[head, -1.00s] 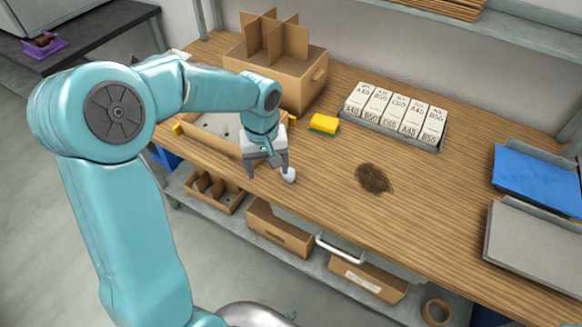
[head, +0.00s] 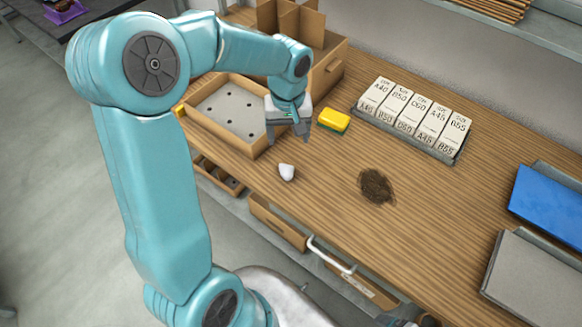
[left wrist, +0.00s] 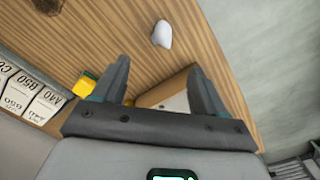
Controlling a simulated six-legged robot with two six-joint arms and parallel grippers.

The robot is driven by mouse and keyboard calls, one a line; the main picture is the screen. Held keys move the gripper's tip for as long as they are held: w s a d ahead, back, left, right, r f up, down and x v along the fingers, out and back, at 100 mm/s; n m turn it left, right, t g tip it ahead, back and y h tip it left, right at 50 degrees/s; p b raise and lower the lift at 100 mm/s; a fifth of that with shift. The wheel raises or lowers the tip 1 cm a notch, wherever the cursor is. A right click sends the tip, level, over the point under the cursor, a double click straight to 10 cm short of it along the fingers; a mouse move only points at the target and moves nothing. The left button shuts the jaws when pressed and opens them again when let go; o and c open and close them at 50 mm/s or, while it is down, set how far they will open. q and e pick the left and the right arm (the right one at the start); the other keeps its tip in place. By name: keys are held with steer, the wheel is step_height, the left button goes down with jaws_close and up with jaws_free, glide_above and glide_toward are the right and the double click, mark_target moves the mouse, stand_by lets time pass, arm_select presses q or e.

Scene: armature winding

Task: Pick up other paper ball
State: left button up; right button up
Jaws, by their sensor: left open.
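A small white paper ball (head: 287,172) lies on the wooden bench near its front edge. It also shows in the left wrist view (left wrist: 161,34), beyond the fingertips. My left gripper (head: 289,138) is open and empty. It hangs above the bench, farther back than the ball and apart from it, beside the shallow wooden tray. In the left wrist view, its two fingers (left wrist: 158,66) stand wide apart. I see no other paper ball. My right gripper is not in view.
The shallow tray (head: 188,122) with dark holes in its floor stands left of the gripper. A yellow-green sponge (head: 334,120) lies just right of it. A divided cardboard box (head: 325,75), a rack of labelled white boxes (head: 408,137) and a dark brown patch (head: 376,186) are around.

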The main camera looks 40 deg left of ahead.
arm_select(q)
glide_above(287, 167)
step_height(287, 167, down, 9)
steer(key=shift+d+f, duration=0.1)
steer(key=shift+d, duration=0.05)
steer(key=shift+s+d+f, duration=0.1)
steer(key=shift+f, duration=0.1)
steer(key=shift+a+f+p, duration=0.15)
steer(key=shift+f+p, duration=0.2)
steer(key=shift+f, duration=1)
steer(key=shift+a+f+p, duration=0.1)
steer(key=shift+f+p, duration=0.25)
steer(key=shift+f, duration=1)
steer(key=c, duration=1.1)
steer(key=shift+c, duration=0.3)
